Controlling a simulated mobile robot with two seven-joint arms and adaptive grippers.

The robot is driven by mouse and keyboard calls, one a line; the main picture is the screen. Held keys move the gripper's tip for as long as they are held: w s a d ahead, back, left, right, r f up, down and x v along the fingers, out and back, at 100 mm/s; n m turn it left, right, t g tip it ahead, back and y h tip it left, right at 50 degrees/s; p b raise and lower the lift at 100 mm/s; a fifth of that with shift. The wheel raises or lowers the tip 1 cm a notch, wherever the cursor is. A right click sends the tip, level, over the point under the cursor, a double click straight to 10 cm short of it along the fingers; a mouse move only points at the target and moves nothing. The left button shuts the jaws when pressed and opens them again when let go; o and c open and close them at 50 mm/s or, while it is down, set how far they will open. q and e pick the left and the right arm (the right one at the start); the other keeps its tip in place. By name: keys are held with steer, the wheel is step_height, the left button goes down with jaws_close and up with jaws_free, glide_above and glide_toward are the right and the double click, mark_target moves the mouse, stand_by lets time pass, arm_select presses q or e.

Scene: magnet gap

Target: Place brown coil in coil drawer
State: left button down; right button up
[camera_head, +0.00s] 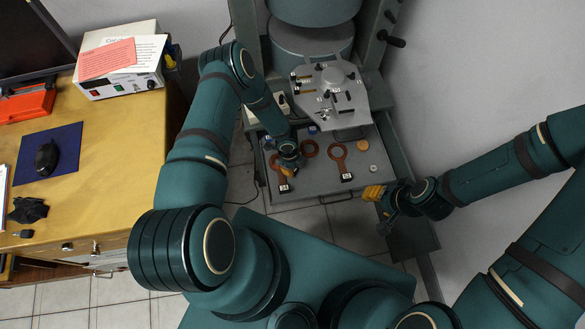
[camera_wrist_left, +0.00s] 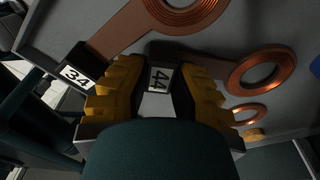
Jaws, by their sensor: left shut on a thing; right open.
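My left gripper (camera_head: 290,160) is low inside the open grey drawer (camera_head: 312,184). In the left wrist view its yellow fingers (camera_wrist_left: 158,95) are shut on the black end block (camera_wrist_left: 159,77), marked 44, of a copper-brown coil (camera_wrist_left: 284,72). The ring of that coil also shows in the head view (camera_head: 314,151), to the right of the gripper. I cannot tell whether it touches the drawer floor. My right gripper (camera_head: 374,206) is open and empty near the drawer's right front side.
A coil with a block marked 34 (camera_wrist_left: 77,75) lies close beside the left gripper. Another handled coil (camera_head: 338,167), an orange disc (camera_head: 362,145) and a white disc (camera_head: 373,168) lie further right. A metal plate (camera_head: 350,114) overhangs the back. The drawer's front middle is clear.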

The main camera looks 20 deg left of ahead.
arm_select(q)
steer(key=shift+f, duration=0.2)
steer(key=shift+f, duration=0.15)
steer(key=c, duration=0.9)
jaws_free()
